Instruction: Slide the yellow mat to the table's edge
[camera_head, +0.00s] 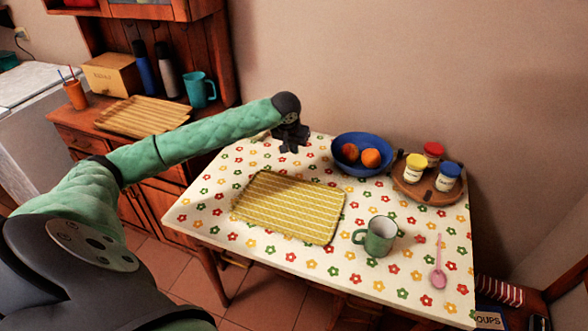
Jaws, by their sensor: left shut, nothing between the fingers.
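The yellow mat (290,205) with pale stripes lies flat near the middle of the table (205,207), which has a white cover with coloured flowers. Bare cover shows between the mat and the table's front edge. My left gripper (290,148) is shut and empty at the back of the table, beyond the mat's far edge and apart from it in the picture. Whether its fingertips touch the table I cannot tell. My right gripper is not in view.
A green mug (379,238) stands just right of the mat. A blue bowl (350,168) with orange fruit is behind it. A wooden tray (428,190) with lidded jars is at the back right. A pink spoon (438,270) lies at the right. The table's left side is clear.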

